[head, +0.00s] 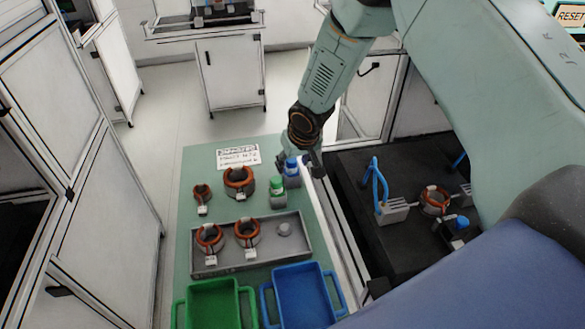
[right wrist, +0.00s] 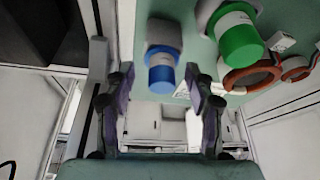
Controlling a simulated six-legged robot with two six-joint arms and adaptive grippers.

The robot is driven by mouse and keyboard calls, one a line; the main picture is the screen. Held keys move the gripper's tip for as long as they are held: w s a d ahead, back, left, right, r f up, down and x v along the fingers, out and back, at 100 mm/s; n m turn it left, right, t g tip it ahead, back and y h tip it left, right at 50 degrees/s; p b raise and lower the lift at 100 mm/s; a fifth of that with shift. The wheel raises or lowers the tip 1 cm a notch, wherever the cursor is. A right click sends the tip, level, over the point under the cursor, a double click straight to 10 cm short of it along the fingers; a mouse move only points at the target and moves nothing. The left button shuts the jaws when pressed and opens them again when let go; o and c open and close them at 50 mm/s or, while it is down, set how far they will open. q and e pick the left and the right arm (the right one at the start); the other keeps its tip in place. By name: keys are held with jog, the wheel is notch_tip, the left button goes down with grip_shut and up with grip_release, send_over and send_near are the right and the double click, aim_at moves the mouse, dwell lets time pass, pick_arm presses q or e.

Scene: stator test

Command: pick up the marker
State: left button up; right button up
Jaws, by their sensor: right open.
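A blue-capped marker (head: 291,168) with a grey body stands near the right edge of the green table. A green-capped marker (head: 277,190) stands just in front of it. My right gripper (head: 301,163) is beside the blue-capped marker and partly covers it in the head view. In the right wrist view, the open fingers (right wrist: 159,82) have the blue cap (right wrist: 162,73) between their tips in the picture, with a gap on each side. The green cap (right wrist: 240,42) is outside the fingers, to the right. My left gripper is not in view.
The table (head: 190,225) also holds copper-wound stators (head: 239,181), a grey tray (head: 270,252) with two stators, a green bin (head: 213,305), a blue bin (head: 302,296) and a printed card (head: 238,156). A black fixture bench (head: 345,180) stands right of the table.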

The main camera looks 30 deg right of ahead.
jog(key=shift+w+a, duration=0.15)
jog(key=shift+a, duration=0.05)
jog(key=c, duration=0.5)
jog(key=shift+d, duration=0.15)
jog(key=c, duration=0.6)
grip_shut()
